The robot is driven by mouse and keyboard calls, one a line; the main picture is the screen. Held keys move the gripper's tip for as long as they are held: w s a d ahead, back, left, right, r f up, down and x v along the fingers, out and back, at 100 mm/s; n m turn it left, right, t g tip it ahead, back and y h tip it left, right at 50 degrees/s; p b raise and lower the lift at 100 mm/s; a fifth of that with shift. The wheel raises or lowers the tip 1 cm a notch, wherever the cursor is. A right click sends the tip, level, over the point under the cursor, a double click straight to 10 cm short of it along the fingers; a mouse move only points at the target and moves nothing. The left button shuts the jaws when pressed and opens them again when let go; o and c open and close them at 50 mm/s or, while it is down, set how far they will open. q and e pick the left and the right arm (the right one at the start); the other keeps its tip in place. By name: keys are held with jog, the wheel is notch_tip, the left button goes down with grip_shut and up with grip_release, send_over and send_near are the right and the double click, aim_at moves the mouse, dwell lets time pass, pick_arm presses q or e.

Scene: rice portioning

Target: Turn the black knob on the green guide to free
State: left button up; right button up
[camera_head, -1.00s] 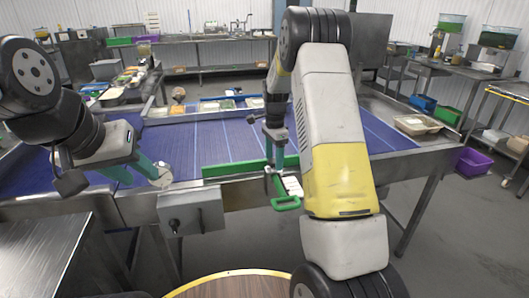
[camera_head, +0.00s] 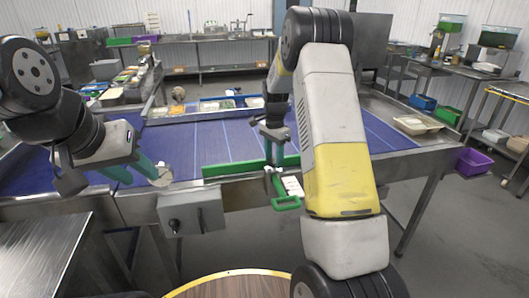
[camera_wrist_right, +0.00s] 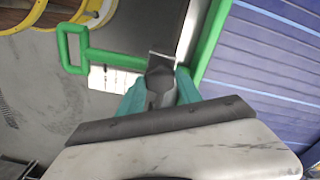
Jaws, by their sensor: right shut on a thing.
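The green guide (camera_head: 232,168) lies along the near edge of the blue conveyor, with a green loop handle (camera_head: 287,203) hanging in front of it. Its green bars also show in the right wrist view (camera_wrist_right: 208,42). The black knob (camera_wrist_right: 160,76) sits between the teal fingers of my right gripper (camera_wrist_right: 160,92), which is shut on it. The fingers hide part of the knob; in the head view my right gripper (camera_head: 274,153) covers it. My left gripper (camera_head: 134,173) is open, its fingertips beside a pale round disc (camera_head: 162,177) at the conveyor edge.
A grey control box (camera_head: 191,212) with dark knobs is mounted below the conveyor's near edge. A white label plate (camera_head: 293,186) is beside the green handle. The blue belt (camera_head: 200,145) is mostly clear. A round wooden top (camera_head: 235,287) stands in front.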

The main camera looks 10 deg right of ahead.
jog(key=n, duration=0.5)
jog(key=shift+n, duration=0.3)
jog(key=n, duration=1)
jog(key=shift+n, duration=0.4)
jog(key=n, duration=0.5)
jog(key=shift+n, duration=0.3)
jog(key=o, duration=1.4)
jog(key=shift+c, duration=0.2)
